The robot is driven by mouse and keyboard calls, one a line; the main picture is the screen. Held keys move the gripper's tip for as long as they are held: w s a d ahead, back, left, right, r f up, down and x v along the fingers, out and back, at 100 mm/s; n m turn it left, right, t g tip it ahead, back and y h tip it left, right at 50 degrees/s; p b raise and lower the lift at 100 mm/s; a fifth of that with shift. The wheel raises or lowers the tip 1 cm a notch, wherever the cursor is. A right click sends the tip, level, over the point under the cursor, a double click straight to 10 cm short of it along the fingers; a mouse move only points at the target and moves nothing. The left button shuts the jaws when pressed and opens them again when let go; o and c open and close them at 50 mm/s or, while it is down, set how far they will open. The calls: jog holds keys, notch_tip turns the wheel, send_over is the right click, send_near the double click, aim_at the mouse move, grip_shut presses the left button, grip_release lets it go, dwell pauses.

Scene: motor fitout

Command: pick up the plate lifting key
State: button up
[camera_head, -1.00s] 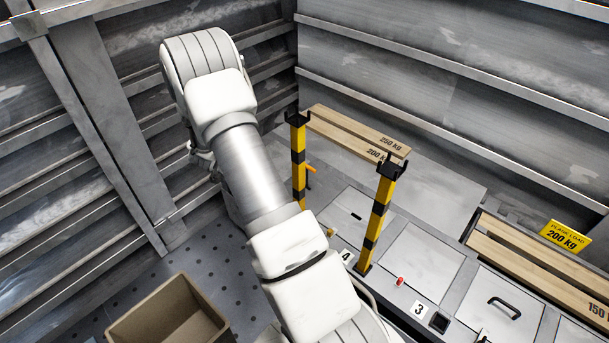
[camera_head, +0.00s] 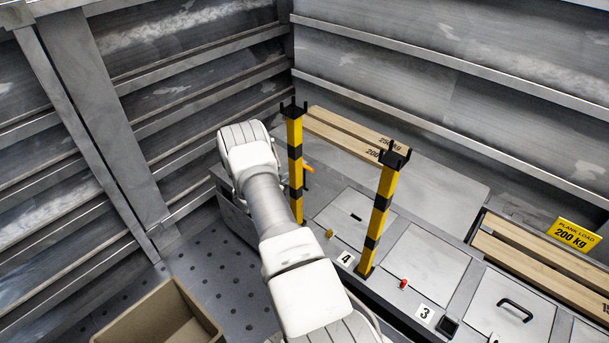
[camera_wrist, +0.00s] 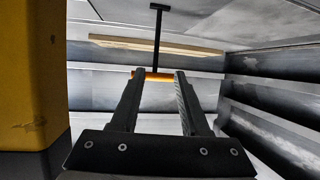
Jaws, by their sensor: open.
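The plate lifting key shows in the wrist view as an orange bar handle (camera_wrist: 152,76) with a thin black rod ending in a short black crosspiece. In the head view its orange handle (camera_head: 308,169) shows beside the left yellow-and-black post, with a dark part below it. My gripper (camera_wrist: 157,76) is open in the wrist view. The handle lies across the gap at its fingertips; I cannot tell whether it is between them or just beyond. In the head view my arm hides the gripper.
A yellow-and-black post (camera_head: 295,165) stands close to my arm, and a yellow surface (camera_wrist: 32,75) fills the wrist view's left edge. A second post (camera_head: 380,215) stands to the right. Wooden planks (camera_head: 345,135) lie behind. A tan bin (camera_head: 160,312) is at lower left.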

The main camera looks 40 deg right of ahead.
jog(key=s+x, duration=0.1)
jog(key=x, duration=0.3)
jog(key=b, duration=0.3)
send_over(304, 188)
notch_tip(304, 188, down, 2)
jog(key=shift+a+f, duration=0.1)
jog(key=shift+a, duration=0.05)
jog(key=shift+d, duration=0.4)
grip_shut()
jog(key=shift+w, duration=0.1)
